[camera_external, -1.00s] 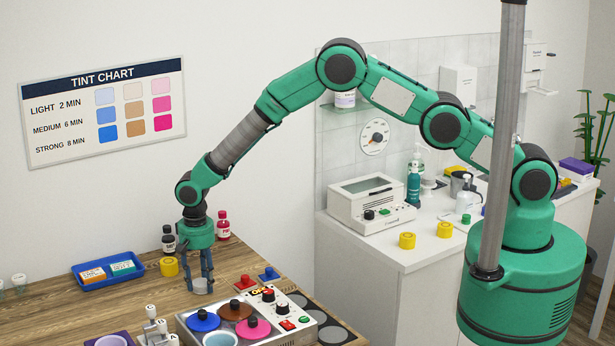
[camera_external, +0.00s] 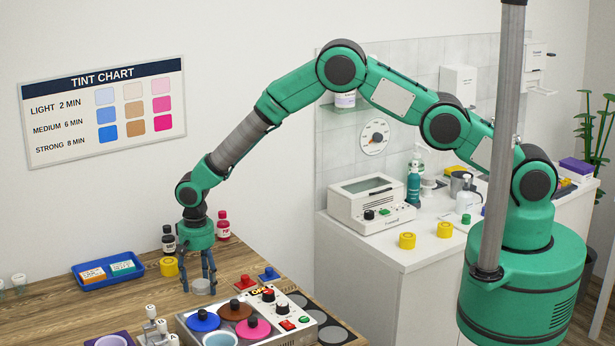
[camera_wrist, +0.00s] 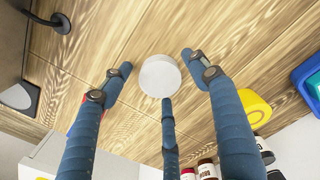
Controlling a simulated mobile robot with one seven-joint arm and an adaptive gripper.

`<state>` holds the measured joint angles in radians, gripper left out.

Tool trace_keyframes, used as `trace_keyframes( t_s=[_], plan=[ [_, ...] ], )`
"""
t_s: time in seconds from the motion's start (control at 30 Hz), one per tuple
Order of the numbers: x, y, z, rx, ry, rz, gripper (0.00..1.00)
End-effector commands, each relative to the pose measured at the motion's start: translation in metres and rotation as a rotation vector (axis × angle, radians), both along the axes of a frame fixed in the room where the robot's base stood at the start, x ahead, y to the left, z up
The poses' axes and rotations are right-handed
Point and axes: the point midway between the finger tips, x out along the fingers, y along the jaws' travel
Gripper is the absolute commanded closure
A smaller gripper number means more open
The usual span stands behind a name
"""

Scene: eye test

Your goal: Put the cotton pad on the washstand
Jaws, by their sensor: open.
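The cotton pad, a small white round piece (camera_external: 202,287), is on the wooden table under my gripper. It also shows in the wrist view (camera_wrist: 159,76). My gripper (camera_external: 200,287) is open, with its blue fingers spread around the pad. In the wrist view, gaps show between the two side fingertips (camera_wrist: 155,74) and the pad; whether the third finger, below it, touches the pad I cannot tell. The white-topped counter (camera_external: 385,255) against the tiled wall at right appears to be the washstand.
A blue tray (camera_external: 92,283) with small boxes, a yellow container (camera_external: 168,267) and dark and red bottles stand near my gripper. A warmer with coloured lids (camera_external: 270,342) is in front. The counter holds a white device (camera_external: 368,207), yellow pots and dispensers; its front left corner is clear.

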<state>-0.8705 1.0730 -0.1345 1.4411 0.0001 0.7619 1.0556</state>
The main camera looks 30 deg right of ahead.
Motion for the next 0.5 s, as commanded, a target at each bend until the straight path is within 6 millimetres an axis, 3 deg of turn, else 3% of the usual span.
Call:
trace_keyframes(
  t_s=[0.2, 0.5],
  plan=[
    [0.000, 0.000, 0.001, 0.000, 0.000, 0.000, 0.40],
    [0.000, 0.000, 0.032, 0.001, -0.001, 0.000, 0.40]
  ],
)
